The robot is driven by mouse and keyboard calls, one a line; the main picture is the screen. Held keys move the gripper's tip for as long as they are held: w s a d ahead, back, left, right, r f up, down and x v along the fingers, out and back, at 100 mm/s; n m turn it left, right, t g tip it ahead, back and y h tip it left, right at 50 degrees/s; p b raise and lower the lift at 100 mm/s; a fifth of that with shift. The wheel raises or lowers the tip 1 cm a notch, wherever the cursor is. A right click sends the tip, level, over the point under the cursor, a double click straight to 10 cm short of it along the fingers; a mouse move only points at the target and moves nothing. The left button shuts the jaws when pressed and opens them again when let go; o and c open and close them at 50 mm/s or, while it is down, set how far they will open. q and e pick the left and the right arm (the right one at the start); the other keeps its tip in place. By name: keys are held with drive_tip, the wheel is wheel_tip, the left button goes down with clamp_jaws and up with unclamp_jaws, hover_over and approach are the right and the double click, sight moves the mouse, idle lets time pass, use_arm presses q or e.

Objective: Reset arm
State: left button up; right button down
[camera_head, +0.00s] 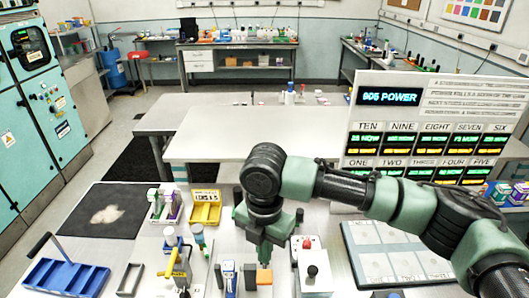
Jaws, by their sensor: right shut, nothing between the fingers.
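My right arm reaches in from the right, and its gripper (265,252) points down above the workbench (215,270). The gripper is shut with nothing held. Its fingertips are small and partly hard to make out against the objects behind and below. A small orange block (264,278) shows just under the gripper; I cannot tell how far apart they are. My left gripper is not in view.
Left of the gripper are a yellow bin (205,213), a yellow-handled tool (174,266) and a blue tray (62,279). To the right are a white box with a red button (307,243) and a pale grid panel (378,245). A display board (432,85) stands behind my arm.

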drive_tip(key=s+a+f+m+t+y, duration=0.1)
drive_tip(key=s+a+f+m+y, duration=0.55)
drive_tip(key=s+m, duration=0.3)
drive_tip(key=s+d+f+m+t+h, duration=0.1)
drive_tip(key=s+d+f+m+h, duration=0.2)
drive_tip(key=d+m, duration=0.45)
drive_tip(key=s+d+f+m+t+h, duration=0.1)
drive_tip(key=s+d+f+m, duration=0.3)
drive_tip(key=d, duration=0.6)
drive_tip(key=s+d+f+m+t+h, duration=0.1)
drive_tip(key=s+d+f+m+h, duration=0.2)
drive_tip(key=d+m, duration=0.5)
wheel_tip(320, 180, down, 34)
drive_tip(key=s+d+n+g+b, duration=0.1)
drive_tip(key=s+d+g+b, duration=0.15)
drive_tip(key=b, duration=0.55)
drive_tip(key=s+d+f+b, duration=0.1)
drive_tip(key=s+f+b, duration=0.2)
drive_tip(key=s+f, duration=0.5)
drive_tip(key=s+d+f+b, duration=0.1)
drive_tip(key=s+f+b, duration=0.2)
drive_tip(key=s+f, duration=0.6)
wheel_tip(320, 180, down, 6)
drive_tip(key=shift+s+r, duration=0.15)
